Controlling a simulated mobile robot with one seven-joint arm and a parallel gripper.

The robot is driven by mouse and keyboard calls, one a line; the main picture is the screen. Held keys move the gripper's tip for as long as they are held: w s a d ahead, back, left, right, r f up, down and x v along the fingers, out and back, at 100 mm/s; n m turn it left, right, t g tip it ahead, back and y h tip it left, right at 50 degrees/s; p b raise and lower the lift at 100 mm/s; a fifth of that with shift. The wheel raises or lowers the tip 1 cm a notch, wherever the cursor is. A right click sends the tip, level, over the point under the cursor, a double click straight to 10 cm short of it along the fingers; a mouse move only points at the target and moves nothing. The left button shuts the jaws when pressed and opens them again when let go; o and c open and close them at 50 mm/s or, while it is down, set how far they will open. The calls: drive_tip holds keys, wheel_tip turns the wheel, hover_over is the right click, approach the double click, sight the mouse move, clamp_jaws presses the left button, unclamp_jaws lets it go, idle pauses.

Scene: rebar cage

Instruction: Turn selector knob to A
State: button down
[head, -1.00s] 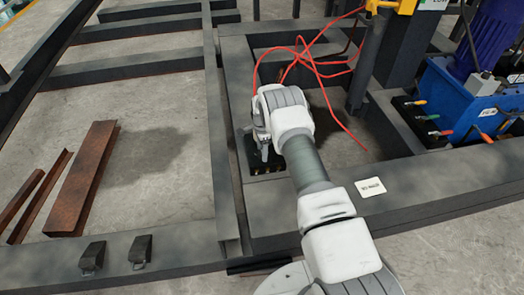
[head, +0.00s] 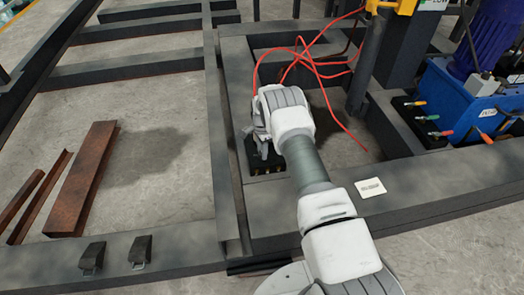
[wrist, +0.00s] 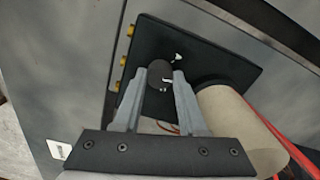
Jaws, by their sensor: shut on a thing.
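The selector knob (wrist: 158,72) is a small dark round knob with a white mark on it. It sits on a black panel (wrist: 215,65) that bears another small white mark just beyond the knob. My gripper (wrist: 160,80) has its two grey fingers on either side of the knob, shut on it. In the head view my gripper (head: 264,150) is down at the black panel (head: 270,170) on the dark steel frame; the knob is hidden there by my arm. I cannot read any position letters.
Brass fittings (wrist: 123,60) line one panel edge. A beige cylinder (wrist: 240,125) stands close beside the right finger. Red cables (head: 312,62) loop behind my gripper. A blue unit (head: 460,100) with coloured levers is at the right. Rusty steel pieces (head: 85,180) lie on the floor at left.

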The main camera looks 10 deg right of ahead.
drive_tip(key=n, duration=1)
idle(0.6)
drive_tip(key=shift+c, duration=2.3)
unclamp_jaws()
drive_tip(key=shift+r, duration=0.1)
wheel_tip(320, 180, up, 17)
drive_tip(key=p, duration=0.5)
drive_tip(key=shift+p, duration=0.35)
drive_tip(key=shift+r, duration=0.1)
